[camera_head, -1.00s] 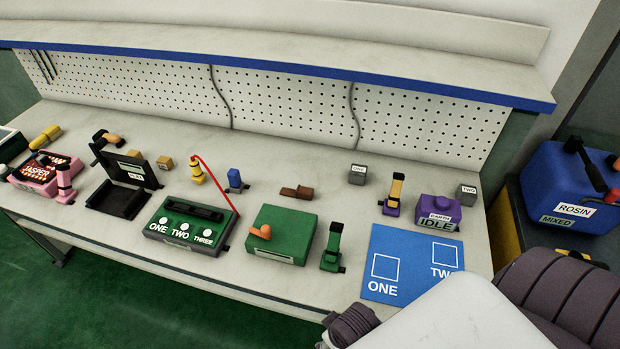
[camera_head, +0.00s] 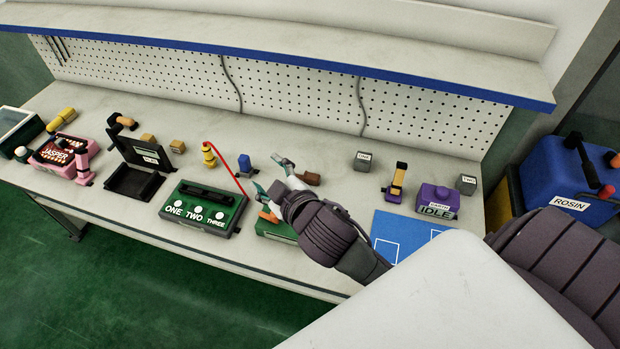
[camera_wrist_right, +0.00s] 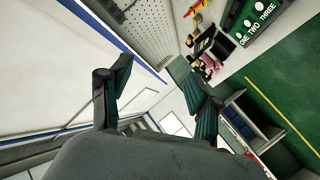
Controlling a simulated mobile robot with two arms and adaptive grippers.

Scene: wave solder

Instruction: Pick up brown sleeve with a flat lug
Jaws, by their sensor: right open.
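The brown sleeve (camera_head: 311,178) lies on the bench right of the blue clip-like piece, partly hidden behind my right gripper. Its flat lug cannot be made out clearly. My right gripper (camera_head: 270,174) is open and empty above the bench, over the green box. Its fingers point up and left, with the sleeve just right of the upper finger, outside the jaws. In the right wrist view the two fingers (camera_wrist_right: 153,64) stand wide apart with nothing between them; I cannot make out the sleeve there. My left gripper is not in view.
The green box (camera_head: 275,229) is mostly covered by my right arm. A blue piece (camera_head: 246,163), a red rod (camera_head: 229,168) and a green three-button box (camera_head: 203,212) stand to the left. Grey block one (camera_head: 363,161) and a purple box (camera_head: 438,200) are to the right.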

